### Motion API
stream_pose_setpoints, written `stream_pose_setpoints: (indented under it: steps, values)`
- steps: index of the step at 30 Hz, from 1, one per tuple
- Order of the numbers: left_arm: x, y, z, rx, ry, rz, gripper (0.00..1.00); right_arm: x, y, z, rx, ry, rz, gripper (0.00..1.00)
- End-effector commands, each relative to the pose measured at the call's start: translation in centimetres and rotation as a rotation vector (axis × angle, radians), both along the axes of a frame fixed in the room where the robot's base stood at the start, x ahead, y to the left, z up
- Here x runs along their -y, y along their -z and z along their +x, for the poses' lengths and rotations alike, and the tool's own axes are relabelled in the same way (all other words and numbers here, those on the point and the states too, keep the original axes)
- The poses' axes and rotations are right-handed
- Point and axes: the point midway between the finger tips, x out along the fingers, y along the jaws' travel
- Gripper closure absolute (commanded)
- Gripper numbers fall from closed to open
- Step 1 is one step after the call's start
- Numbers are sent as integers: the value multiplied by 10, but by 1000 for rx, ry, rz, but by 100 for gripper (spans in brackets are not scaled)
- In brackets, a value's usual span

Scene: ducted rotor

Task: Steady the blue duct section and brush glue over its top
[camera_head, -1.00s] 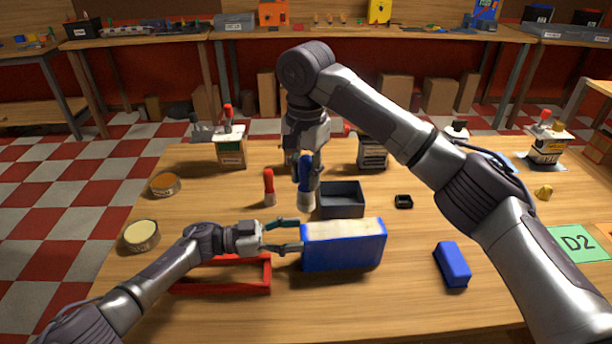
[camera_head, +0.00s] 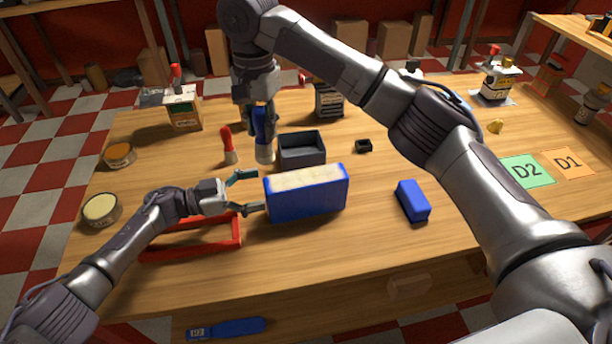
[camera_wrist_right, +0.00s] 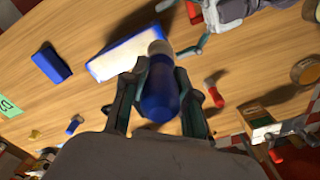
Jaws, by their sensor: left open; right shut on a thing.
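The blue duct section (camera_head: 308,202) stands on the table with a pale cream top; it also shows in the right wrist view (camera_wrist_right: 132,55). My left gripper (camera_head: 252,192) is open at the section's left end. Its fingertips are close to that end; I cannot tell whether they touch. My right gripper (camera_head: 260,130) is shut on a glue brush (camera_wrist_right: 160,92) with a blue handle and pale tip. The brush (camera_head: 264,153) hangs tip down behind the section's left end, left of the dark tray, apart from the section. I cannot tell whether its tip touches the table.
The dark tray (camera_head: 302,150) is behind the section. A red-capped piece (camera_head: 229,148) stands left of the brush. A red frame (camera_head: 190,250) lies near my left forearm. A blue block (camera_head: 413,201) lies to the right, with clear table around it. Two round tins (camera_head: 101,210) stand at left.

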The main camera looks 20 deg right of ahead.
Motion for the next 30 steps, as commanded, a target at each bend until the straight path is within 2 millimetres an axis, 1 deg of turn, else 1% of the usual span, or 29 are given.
stream_pose_setpoints:
  steps: [4,7,15,18,21,25,30]
  values:
    - [-5,0,0,0,-1,1,8,0,0,0,0,0,0,100]
    - [-19,0,1,0,-2,1,8,0,0,0,0,0,0,100]
    - [-76,1,1,-1,-3,2,8,0,0,0,0,0,0,100]
    - [-94,1,1,-1,-2,2,8,0,0,0,0,0,0,100]
    - [-108,1,1,-1,-1,1,8,0,0,0,0,0,0,100]
    - [-118,0,1,0,-1,0,8,0,0,0,0,0,0,100]
    - [-121,0,1,0,0,0,8,0,0,0,0,0,0,100]
